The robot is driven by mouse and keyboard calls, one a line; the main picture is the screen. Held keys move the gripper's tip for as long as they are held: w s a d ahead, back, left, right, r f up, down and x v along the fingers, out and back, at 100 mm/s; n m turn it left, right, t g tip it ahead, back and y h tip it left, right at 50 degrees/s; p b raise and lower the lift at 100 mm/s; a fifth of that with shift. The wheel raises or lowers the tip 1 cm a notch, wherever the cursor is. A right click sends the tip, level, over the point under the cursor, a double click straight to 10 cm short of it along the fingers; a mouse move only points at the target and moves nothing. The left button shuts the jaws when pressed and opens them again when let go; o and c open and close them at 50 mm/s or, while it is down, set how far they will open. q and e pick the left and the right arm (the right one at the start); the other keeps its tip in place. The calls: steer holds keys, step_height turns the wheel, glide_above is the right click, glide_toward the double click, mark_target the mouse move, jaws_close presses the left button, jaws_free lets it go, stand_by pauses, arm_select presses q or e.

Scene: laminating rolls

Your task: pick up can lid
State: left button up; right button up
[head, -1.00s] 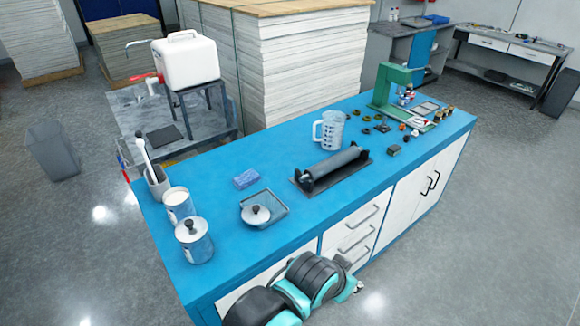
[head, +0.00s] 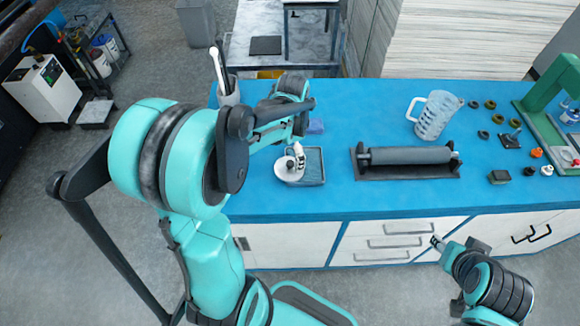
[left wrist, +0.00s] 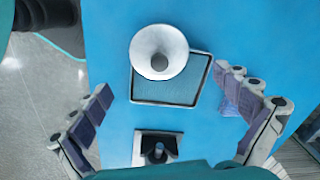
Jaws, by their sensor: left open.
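The can lid is a pale round disc with a dark knob (head: 289,172). It rests on the left part of a grey shallow tray (head: 317,165) on the blue bench. In the left wrist view the lid (left wrist: 150,40) overlaps the tray's far edge (left wrist: 165,103), knob facing the camera. My left gripper (head: 297,150) is over the tray close to the lid; its fingers (left wrist: 163,82) are spread wide with nothing between them. My right gripper (head: 437,242) is in front of the bench drawers, too small to judge. The two cans are hidden behind my left arm.
A tool cup (head: 228,92) stands at the back left. Bench surface in front of the tray is clear.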

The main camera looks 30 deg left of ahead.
mark_target(290, 164)
arm_select(q)
steer(key=f, duration=0.2)
steer(key=b, duration=0.1)
steer(key=shift+s+a+f, duration=0.2)
steer(key=shift+a+f, duration=0.05)
steer(key=shift+f, duration=0.15)
steer(key=f, duration=0.1)
steer(key=f+b, duration=0.1)
steer(key=f, duration=0.1)
steer(key=shift+w+d+f+b, duration=0.15)
steer(key=shift+w+f+b, duration=0.1)
steer(key=shift+f+b, duration=0.15)
steer(key=shift+f, duration=0.4)
steer(key=shift+r, duration=0.1)
steer(key=c, duration=1.1)
steer(key=shift+s, duration=0.1)
steer(key=shift+c, duration=0.2)
